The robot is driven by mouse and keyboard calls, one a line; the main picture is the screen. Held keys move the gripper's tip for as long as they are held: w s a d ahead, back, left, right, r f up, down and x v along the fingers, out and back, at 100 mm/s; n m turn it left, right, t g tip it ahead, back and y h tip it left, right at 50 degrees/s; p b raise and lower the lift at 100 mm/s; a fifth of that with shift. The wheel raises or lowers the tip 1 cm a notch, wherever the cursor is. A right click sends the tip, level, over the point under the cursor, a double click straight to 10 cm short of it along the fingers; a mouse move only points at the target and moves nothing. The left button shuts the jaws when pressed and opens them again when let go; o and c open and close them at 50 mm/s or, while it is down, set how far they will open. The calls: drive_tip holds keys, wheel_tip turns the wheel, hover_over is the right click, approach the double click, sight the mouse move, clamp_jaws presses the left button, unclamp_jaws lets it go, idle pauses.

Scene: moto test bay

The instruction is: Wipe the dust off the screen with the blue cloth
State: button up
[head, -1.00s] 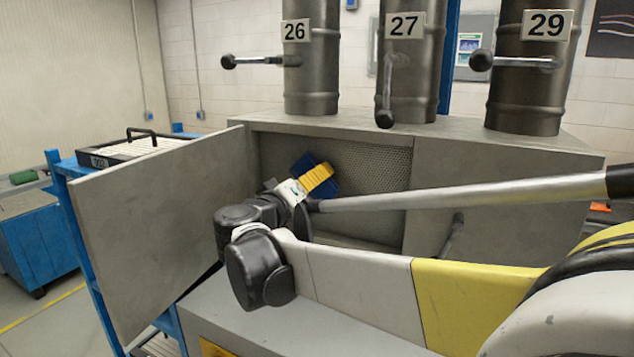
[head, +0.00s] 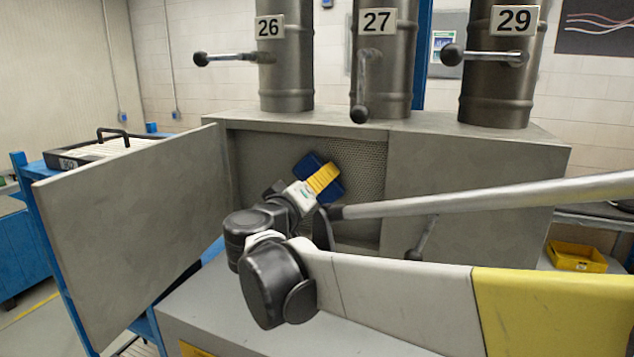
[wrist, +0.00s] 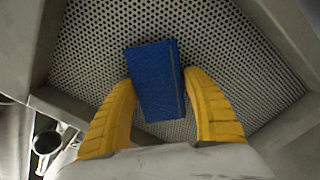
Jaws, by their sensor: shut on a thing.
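The blue cloth (head: 307,164) is a folded pad, held between the yellow fingers of my gripper (head: 322,180). In the wrist view the cloth (wrist: 154,82) sits between both fingers of my gripper (wrist: 160,88), which are shut on it. The screen (head: 362,164) is a grey perforated panel at the back of the open cabinet. It fills much of the wrist view (wrist: 225,55) behind the cloth. The cloth is in front of the screen's left-middle part and hides some of it. I cannot tell whether they touch, and dust is hard to make out.
The cabinet door (head: 135,225) stands open on the left. A closed grey panel (head: 470,185) with a handle (head: 424,238) is right of the opening. Pipes with levers stand on top. The opening's frame edges surround the screen closely. A yellow bin (head: 575,257) sits far right.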

sight(337, 186)
drive_tip(key=shift+s+d, duration=0.25)
drive_tip(key=shift+d, duration=0.45)
drive_tip(key=shift+s+d, duration=0.3)
drive_tip(key=shift+d, duration=0.45)
drive_tip(key=shift+s+d, duration=0.25)
drive_tip(key=shift+d, duration=0.45)
drive_tip(key=shift+f+b, duration=1.15)
drive_tip(key=shift+f, duration=0.35)
drive_tip(key=shift+w+a+b, duration=0.15)
drive_tip(key=shift+w+a, duration=0.75)
drive_tip(key=shift+a, duration=1.65)
drive_tip(key=shift+w+a+b, duration=0.2)
drive_tip(key=shift+w+a, duration=0.75)
drive_tip(key=shift+a, duration=1.6)
drive_tip(key=shift+w+a+b, duration=0.15)
drive_tip(key=shift+w+a, duration=0.75)
drive_tip(key=shift+a, duration=1.65)
drive_tip(key=shift+s+d+r, duration=0.1)
drive_tip(key=shift+s+d, duration=0.8)
drive_tip(key=shift+d, duration=1.65)
drive_tip(key=shift+s+d+f, duration=0.1)
drive_tip(key=shift+s+d, duration=0.85)
drive_tip(key=shift+d, duration=1.65)
drive_tip(key=shift+s+d+r, duration=0.1)
drive_tip(key=shift+s+d, duration=0.8)
drive_tip(key=shift+d, duration=1.65)
drive_tip(key=shift+a, duration=0.1)
drive_tip(key=shift+s+a, duration=0.15)
drive_tip(key=shift+s, duration=0.05)
drive_tip(key=shift+v, duration=2.75)
